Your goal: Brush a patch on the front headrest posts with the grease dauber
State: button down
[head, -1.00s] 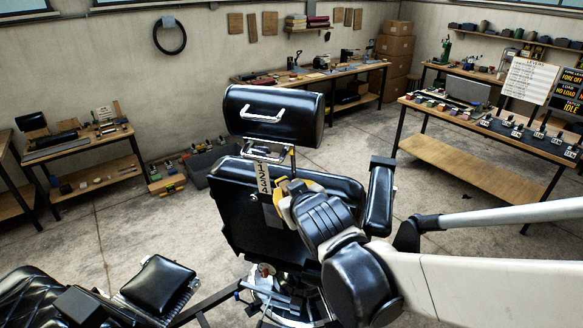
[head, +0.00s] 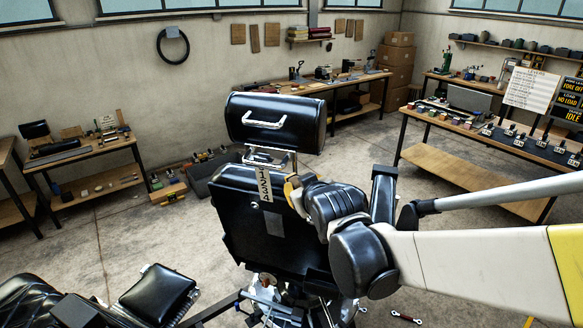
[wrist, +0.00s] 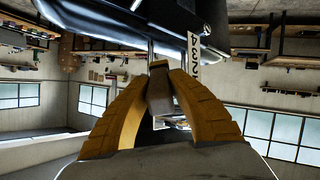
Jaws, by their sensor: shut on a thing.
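The black headrest (head: 276,124) with a chrome handle stands above the chair back (head: 240,215) on metal posts (head: 292,160). A numbered strip (head: 265,187) hangs beside the posts; it also shows in the wrist view (wrist: 194,46). My gripper (head: 294,188) is at the top right edge of the chair back, just below the posts. In the wrist view its yellow fingers (wrist: 159,70) are shut on a dark, blocky piece, seemingly the grease dauber (wrist: 159,98). A post (wrist: 151,50) shows just beyond the fingertips. I cannot tell whether the dauber touches it. Its brush end is hidden.
A black armrest (head: 384,195) stands close to the right of my gripper. A black pad (head: 158,290) lies at the lower left. Workbenches (head: 430,160) line the walls. Open floor lies left of the chair.

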jog(key=shift+w+d+f+b, duration=0.1)
jog(key=shift+w+d+b, duration=0.15)
jog(key=shift+w, duration=0.35)
dwell(0.5)
